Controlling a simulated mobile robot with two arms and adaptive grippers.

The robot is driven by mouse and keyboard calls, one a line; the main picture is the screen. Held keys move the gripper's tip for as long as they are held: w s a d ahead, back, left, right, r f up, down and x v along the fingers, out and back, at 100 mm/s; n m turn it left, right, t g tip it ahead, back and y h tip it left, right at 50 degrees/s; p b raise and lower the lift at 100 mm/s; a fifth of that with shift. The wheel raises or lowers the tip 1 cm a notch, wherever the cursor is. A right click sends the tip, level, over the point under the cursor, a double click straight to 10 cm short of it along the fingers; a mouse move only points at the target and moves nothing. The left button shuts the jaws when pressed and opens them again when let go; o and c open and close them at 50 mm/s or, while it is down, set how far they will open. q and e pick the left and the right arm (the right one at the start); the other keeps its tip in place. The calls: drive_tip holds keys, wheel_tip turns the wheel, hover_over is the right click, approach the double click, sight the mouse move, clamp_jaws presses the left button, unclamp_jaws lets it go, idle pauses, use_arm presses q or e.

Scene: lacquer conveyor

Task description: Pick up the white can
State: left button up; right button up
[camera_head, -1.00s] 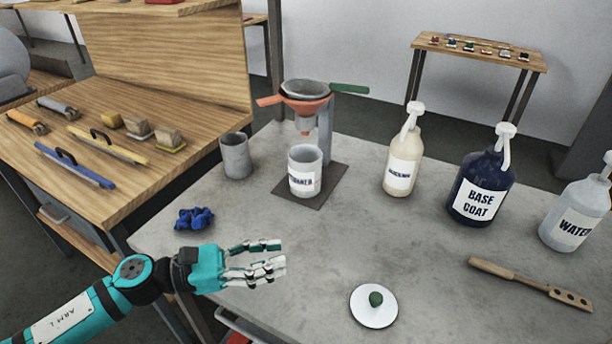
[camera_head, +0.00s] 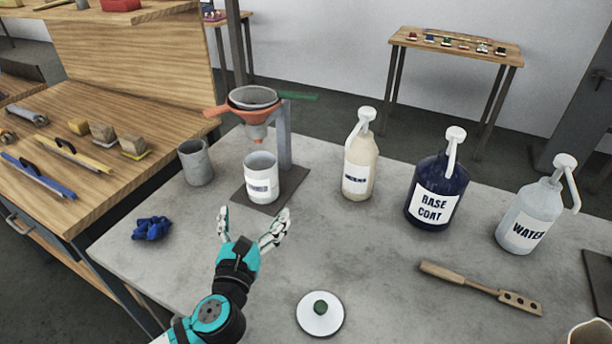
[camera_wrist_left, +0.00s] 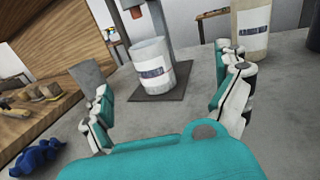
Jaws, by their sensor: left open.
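The white can (camera_head: 261,178) with a dark-lettered label stands upright on a dark base plate (camera_head: 279,196), under an orange funnel with a grey strainer (camera_head: 254,108). It also shows in the left wrist view (camera_wrist_left: 152,65), ahead of the fingers and between them in the picture. My left gripper (camera_head: 253,217) is open and empty over the grey table, on the near side of the can. Its fingers point at the can and are apart from it. My right gripper is not in view.
A grey cup (camera_head: 196,163) stands left of the can, and a blue crumpled thing (camera_head: 152,228) lies nearer. Right of the can stand a cream bottle (camera_head: 358,165), the base coat bottle (camera_head: 437,192) and the water bottle (camera_head: 527,222). A white lid (camera_head: 320,314) lies in front.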

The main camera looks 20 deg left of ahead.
use_arm(q)
drive_tip(key=shift+s+a+f+n+y, duration=0.1)
drive_tip(key=shift+a+n+y, duration=0.2)
drive_tip(key=shift+y, duration=0.1)
drive_tip(key=shift+w+a+g, duration=0.15)
drive_tip(key=shift+w+g, duration=0.05)
drive_tip(key=shift+g, duration=0.1)
drive_tip(key=p, duration=0.1)
approach(260, 177)
drive_tip(key=x, duration=0.8)
drive_tip(key=shift+w, duration=0.1)
drive_tip(key=shift+w+a+p, duration=0.1)
drive_tip(key=shift+w+p, duration=0.2)
drive_tip(key=shift+w, duration=0.1)
drive_tip(key=x, duration=0.5)
drive_tip(key=shift+a+p, duration=0.3)
drive_tip(key=shift+r, duration=0.2)
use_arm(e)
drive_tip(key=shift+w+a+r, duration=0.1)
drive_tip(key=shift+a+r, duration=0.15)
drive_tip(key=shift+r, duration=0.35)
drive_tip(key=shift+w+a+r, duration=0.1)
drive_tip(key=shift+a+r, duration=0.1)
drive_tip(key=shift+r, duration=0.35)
use_arm(q)
drive_tip(key=shift+s, duration=0.1)
drive_tip(key=shift+c, duration=0.3)
